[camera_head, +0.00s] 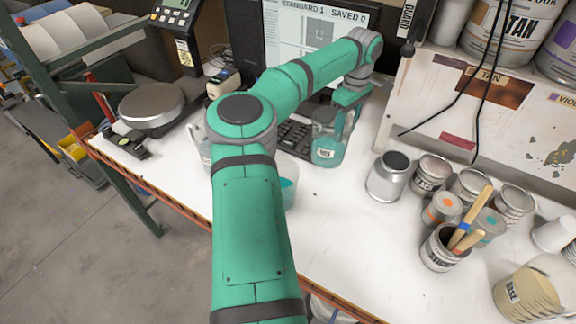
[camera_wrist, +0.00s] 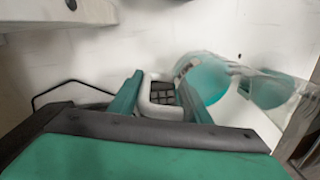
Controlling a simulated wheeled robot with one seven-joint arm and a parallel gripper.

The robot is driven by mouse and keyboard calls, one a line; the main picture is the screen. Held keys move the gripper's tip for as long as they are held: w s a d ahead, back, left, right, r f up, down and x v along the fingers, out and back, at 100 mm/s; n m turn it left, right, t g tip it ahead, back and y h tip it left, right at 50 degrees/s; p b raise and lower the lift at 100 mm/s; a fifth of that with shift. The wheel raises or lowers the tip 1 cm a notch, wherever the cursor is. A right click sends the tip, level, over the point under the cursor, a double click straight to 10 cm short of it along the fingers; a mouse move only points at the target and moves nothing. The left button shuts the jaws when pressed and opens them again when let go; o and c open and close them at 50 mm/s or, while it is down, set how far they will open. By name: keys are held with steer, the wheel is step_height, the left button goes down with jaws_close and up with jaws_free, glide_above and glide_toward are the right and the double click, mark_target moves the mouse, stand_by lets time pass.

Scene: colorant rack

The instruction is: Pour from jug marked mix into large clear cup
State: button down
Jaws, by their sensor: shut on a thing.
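The clear jug (camera_head: 327,148) with teal liquid and a small label is beside the keyboard in the head view. It looks about upright; I cannot tell whether its base touches the table. My gripper (camera_head: 348,98) is shut on the jug's handle. In the wrist view my gripper (camera_wrist: 160,100) has its two fingers around a pale handle loop. Clear vessel walls with teal liquid (camera_wrist: 205,80) show to the right there, blurred. A clear cup (camera_head: 289,186) with some teal in it stands on the table in the head view, mostly hidden behind my arm.
A keyboard (camera_head: 295,138) and monitor (camera_head: 312,35) stand behind the jug. Several cans (camera_head: 389,177) and a tin of stir sticks (camera_head: 441,248) stand to the right. A scale (camera_head: 151,106) is at the left. A labelled container (camera_head: 204,152) is partly hidden behind my arm. The table's front middle is clear.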

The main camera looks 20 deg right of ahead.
steer(key=shift+w+a+r, duration=0.1)
steer(key=shift+a+r, duration=0.05)
steer(key=shift+r, duration=1.1)
steer(key=shift+w+a+r, duration=0.1)
steer(key=shift+a+r, duration=0.05)
steer(key=shift+r, duration=1.1)
